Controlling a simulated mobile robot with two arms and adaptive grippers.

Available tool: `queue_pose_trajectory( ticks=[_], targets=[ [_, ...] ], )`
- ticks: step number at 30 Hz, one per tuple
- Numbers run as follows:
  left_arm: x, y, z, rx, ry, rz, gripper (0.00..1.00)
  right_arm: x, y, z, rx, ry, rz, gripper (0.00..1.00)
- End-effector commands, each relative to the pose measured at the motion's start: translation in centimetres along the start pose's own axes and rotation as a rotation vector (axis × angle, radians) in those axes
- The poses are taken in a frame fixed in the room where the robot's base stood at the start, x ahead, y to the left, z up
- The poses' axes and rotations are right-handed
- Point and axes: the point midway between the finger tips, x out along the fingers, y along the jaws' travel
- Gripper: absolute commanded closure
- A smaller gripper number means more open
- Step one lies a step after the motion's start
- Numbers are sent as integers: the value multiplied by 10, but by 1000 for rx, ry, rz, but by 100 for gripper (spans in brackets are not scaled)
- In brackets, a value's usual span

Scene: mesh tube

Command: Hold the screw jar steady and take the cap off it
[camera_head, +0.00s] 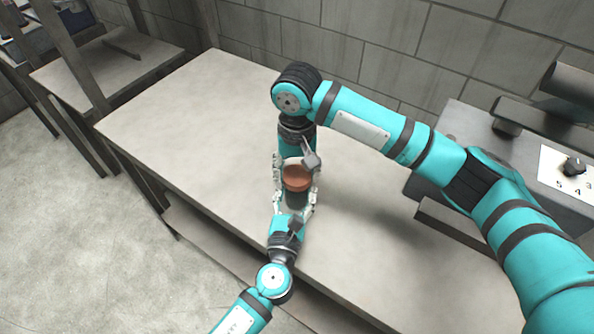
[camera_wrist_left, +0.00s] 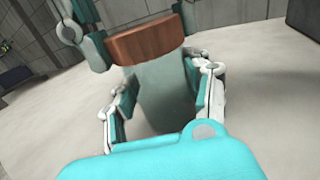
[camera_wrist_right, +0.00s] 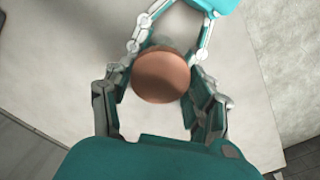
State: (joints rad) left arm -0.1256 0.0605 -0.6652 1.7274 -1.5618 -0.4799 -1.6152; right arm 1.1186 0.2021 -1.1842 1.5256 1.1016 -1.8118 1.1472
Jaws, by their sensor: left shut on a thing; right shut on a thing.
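The screw jar (camera_head: 297,198) is a dark grey-green cylinder standing upright near the table's front edge. Its reddish-brown cap (camera_head: 297,178) sits on top; in the left wrist view the cap (camera_wrist_left: 146,42) touches the jar body (camera_wrist_left: 158,90), and I see no gap. My left gripper (camera_head: 296,203) comes from the front and is shut on the jar body, one finger on each side. My right gripper (camera_head: 296,168) reaches over from behind and is shut on the cap. The right wrist view shows the round cap (camera_wrist_right: 162,76) between its fingers and hides most of the jar.
The pale table (camera_head: 190,120) is bare on the left. A grey machine with a numbered dial (camera_head: 572,168) stands at the right. A block wall (camera_head: 370,45) runs behind. My right arm spans the space over the table's right side.

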Motion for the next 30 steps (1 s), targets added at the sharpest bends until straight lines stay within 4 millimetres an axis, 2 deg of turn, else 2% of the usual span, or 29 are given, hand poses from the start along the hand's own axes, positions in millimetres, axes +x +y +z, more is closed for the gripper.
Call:
queue_pose_trajectory(
  ticks=[30],
  targets=[
    [0,-1,0,0,0,-2,100,-2,0,-1,-2478,2,4,82]
  ],
)
